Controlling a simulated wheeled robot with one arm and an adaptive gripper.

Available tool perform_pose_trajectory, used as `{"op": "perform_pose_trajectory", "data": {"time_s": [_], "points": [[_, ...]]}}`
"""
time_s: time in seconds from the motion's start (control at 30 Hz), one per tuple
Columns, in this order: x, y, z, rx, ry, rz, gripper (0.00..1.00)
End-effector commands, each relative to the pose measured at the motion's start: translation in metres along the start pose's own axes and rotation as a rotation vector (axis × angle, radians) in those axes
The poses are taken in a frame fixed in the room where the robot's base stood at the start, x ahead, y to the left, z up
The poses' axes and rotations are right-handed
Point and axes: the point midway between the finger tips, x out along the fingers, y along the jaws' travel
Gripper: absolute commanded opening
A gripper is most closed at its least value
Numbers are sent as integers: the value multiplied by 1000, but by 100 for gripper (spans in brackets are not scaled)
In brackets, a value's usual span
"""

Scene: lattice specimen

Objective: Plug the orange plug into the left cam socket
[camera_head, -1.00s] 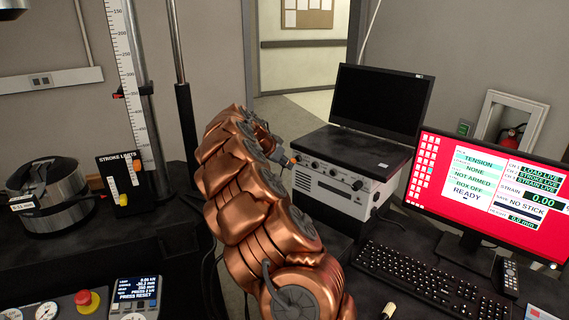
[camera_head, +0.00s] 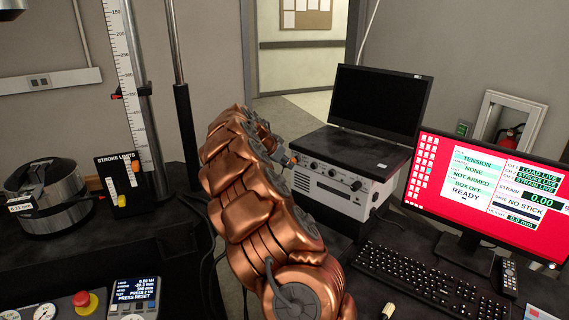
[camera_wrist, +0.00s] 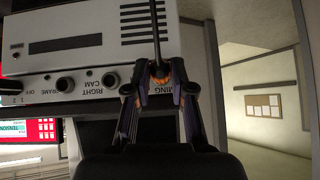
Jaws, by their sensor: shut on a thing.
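The orange plug (camera_head: 293,160) shows as a small orange spot at the left end of the white box's front in the head view. My gripper (camera_wrist: 160,86) is shut on it, close to the box's face. In the wrist view, which shows the box upside down, a dark cable runs from between the fingertips across the vents. The white box (camera_wrist: 75,40) carries round dark sockets, one (camera_wrist: 110,80) beside a "RIGHT CAM" label. A label ending in "MING" is partly covered by a finger. I cannot make out the left cam socket, nor whether the plug is seated.
A black laptop (camera_head: 380,100) stands on the white box. A red-bordered monitor (camera_head: 490,190) and keyboard (camera_head: 430,280) are at the right. A stroke-limits panel (camera_head: 122,180) and a metal cylinder (camera_head: 45,195) stand at the left. My copper arm hides the middle.

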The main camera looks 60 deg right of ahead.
Motion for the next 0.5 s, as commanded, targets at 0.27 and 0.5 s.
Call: {"op": "perform_pose_trajectory", "data": {"time_s": [0.27, 0.5], "points": [[2, 0, -3, 0, 1, 0, 0], [4, 0, -5, 1, 0, 1, 0]]}}
